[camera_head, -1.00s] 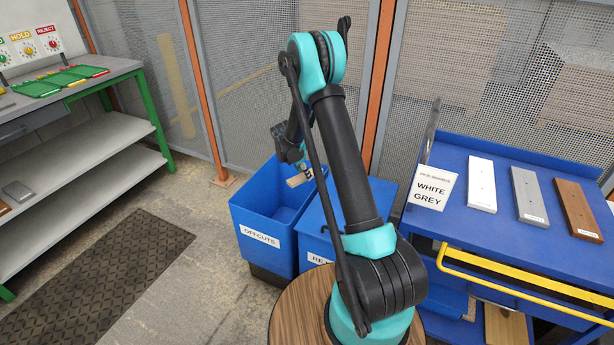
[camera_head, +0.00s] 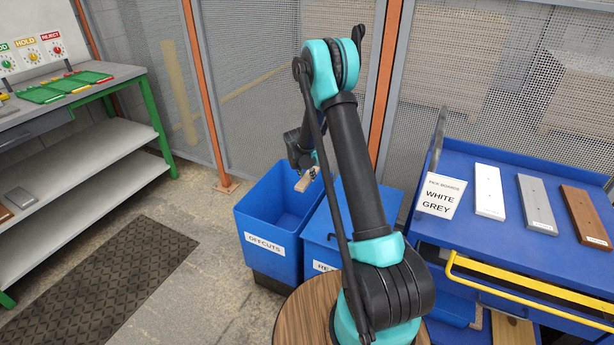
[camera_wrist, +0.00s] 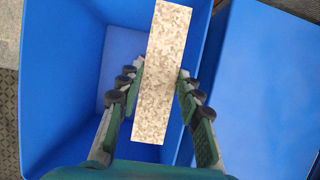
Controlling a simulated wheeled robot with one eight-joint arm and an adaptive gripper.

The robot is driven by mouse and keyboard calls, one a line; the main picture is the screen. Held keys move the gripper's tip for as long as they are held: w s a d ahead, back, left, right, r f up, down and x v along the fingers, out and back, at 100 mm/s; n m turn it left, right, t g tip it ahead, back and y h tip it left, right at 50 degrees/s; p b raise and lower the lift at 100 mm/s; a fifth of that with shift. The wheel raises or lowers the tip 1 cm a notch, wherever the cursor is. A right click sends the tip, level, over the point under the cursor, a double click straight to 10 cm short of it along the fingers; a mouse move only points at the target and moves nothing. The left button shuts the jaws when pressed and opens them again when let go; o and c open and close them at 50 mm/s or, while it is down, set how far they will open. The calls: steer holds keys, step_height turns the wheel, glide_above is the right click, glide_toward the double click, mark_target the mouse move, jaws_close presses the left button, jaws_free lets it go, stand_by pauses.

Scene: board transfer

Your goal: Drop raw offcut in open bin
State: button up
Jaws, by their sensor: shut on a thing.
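The raw offcut (camera_wrist: 160,75) is a pale, speckled, unpainted wood-like strip. My gripper (camera_wrist: 160,88) is shut on it, one finger on each long side. In the head view the offcut (camera_head: 304,184) shows as a small tan block below my gripper (camera_head: 312,176), above the right part of the open bin. The open blue bin (camera_head: 263,244) has a label reading OFFCUTS. In the wrist view the bin (camera_wrist: 60,120) spreads beneath the offcut, and its floor looks empty where it shows. The offcut hides part of the bin's right side.
A second blue bin (camera_head: 318,250) with a flat blue top stands right beside it, partly behind my arm. A blue cart (camera_head: 455,215) at right holds white, grey and brown boards. A mesh fence (camera_head: 270,90) stands behind. A workbench (camera_head: 100,85) is at left.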

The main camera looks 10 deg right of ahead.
mark_target(306, 179)
steer(key=shift+f, duration=0.15)
steer(key=shift+f, duration=1.6)
steer(key=o, duration=1.3)
steer(key=v, duration=1.2)
steer(key=shift+r, duration=0.1)
